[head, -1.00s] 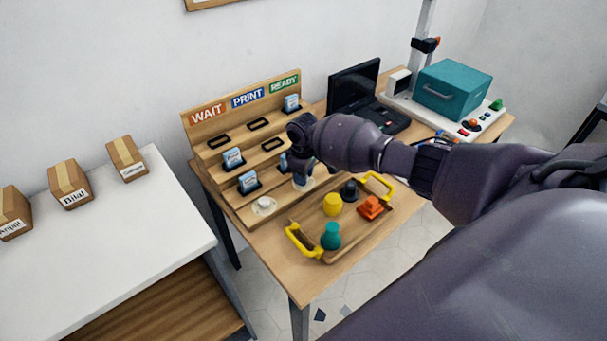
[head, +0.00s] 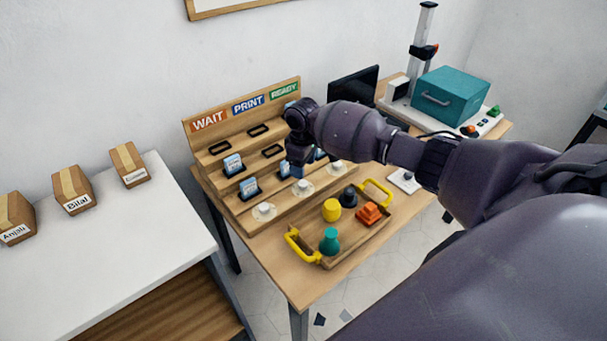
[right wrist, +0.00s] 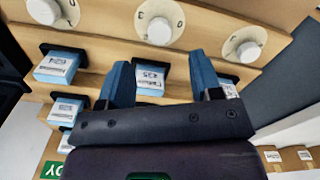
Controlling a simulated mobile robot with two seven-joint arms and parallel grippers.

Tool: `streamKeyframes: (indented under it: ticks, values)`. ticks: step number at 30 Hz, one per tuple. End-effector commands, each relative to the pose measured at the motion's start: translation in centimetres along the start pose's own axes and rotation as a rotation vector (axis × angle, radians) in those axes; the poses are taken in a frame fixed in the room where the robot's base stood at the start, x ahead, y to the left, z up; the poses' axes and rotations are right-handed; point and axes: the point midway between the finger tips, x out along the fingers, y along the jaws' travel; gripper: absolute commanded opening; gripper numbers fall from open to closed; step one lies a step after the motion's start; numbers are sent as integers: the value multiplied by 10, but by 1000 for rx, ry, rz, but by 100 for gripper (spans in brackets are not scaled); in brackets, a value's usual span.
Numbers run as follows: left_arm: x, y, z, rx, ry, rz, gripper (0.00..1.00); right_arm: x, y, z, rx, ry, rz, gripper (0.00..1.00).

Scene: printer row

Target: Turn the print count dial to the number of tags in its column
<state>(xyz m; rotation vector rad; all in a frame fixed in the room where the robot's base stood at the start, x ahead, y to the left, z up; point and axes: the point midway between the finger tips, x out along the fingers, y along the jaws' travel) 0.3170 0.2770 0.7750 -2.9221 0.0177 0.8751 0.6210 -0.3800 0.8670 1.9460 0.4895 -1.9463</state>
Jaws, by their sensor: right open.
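The print count dial (head: 303,187) is the middle of three white knobs on round plates along the rack's front ledge; it also shows in the right wrist view (right wrist: 159,30). Its exact setting is too small to read. In the wrist view one blue-and-white tag (right wrist: 150,78) shows in the print column, below that dial; the rest of the column is hidden by my gripper. My right gripper (right wrist: 160,60) is open and empty, its fingers either side of that tag in the picture, apart from the dial. In the head view it hangs over the rack (head: 298,165). My left gripper is not in view.
The wait dial (head: 264,211) and ready dial (head: 337,167) flank it. A wooden tray (head: 345,236) with yellow handles and coloured pieces lies in front. A laptop (head: 352,88) and a teal box (head: 453,94) stand behind right. Boxes sit on a white shelf left.

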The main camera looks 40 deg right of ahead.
Motion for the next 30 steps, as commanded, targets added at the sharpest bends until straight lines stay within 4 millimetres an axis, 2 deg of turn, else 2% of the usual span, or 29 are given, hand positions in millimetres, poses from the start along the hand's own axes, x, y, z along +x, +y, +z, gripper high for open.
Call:
streamKeyframes:
  ticks: [1,3,9,30]
  values:
    - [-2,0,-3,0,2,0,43,-12,0,0,-1,2,2,59]
    - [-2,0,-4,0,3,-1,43,-21,0,0,-1,3,2,59]
    - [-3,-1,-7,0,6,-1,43,-38,0,0,0,0,1,59]
    - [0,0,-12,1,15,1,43,-41,0,0,0,-1,0,59]
